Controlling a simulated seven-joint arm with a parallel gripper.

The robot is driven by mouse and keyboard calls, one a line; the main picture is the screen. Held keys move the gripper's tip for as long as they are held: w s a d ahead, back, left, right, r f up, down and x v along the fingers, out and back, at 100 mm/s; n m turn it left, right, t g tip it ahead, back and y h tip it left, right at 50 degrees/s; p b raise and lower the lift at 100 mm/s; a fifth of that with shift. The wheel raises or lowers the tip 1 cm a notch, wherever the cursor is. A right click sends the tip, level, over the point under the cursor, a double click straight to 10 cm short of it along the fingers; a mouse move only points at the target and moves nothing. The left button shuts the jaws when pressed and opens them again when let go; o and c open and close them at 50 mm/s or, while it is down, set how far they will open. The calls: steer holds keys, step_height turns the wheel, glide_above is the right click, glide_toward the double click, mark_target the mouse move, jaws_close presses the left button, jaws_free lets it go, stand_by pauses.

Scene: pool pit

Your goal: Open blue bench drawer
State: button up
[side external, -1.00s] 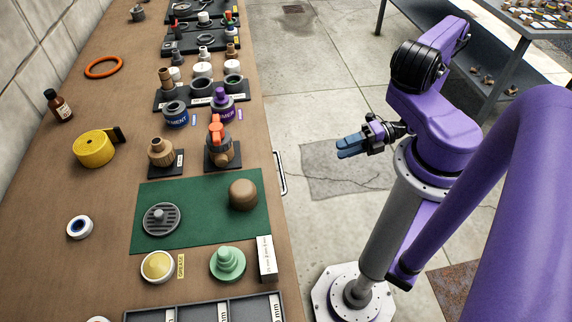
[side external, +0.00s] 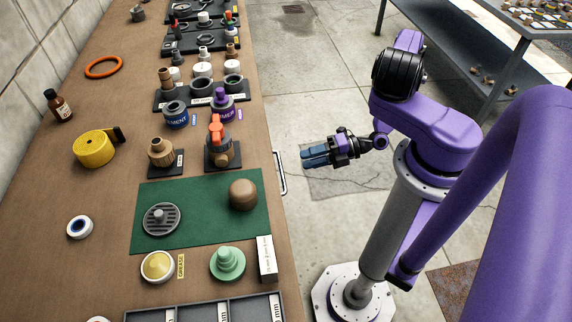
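A pale bar handle (side external: 281,173) sticks out from the right side of the brown-topped bench (side external: 100,215). The drawer front behind it is hidden below the bench edge, so its colour and whether it is shut cannot be seen. My gripper (side external: 304,157), with two blue fingers, is in the air to the right of the handle. Its fingers point left toward the bench, and a gap to the handle shows in the picture. The fingers look close together, but their opening is not clear from this angle. Nothing is seen held.
A green mat (side external: 200,235) with a brown dome (side external: 243,194) and a round grate (side external: 161,219) lies near the bench edge. An orange-handled valve (side external: 219,145) stands above it in the picture. A grey metal table (side external: 470,55) stands at upper right.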

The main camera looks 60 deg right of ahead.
steer(key=x, duration=0.7)
steer(key=shift+w+a, duration=0.2)
steer(key=shift+a, duration=0.05)
jaws_close()
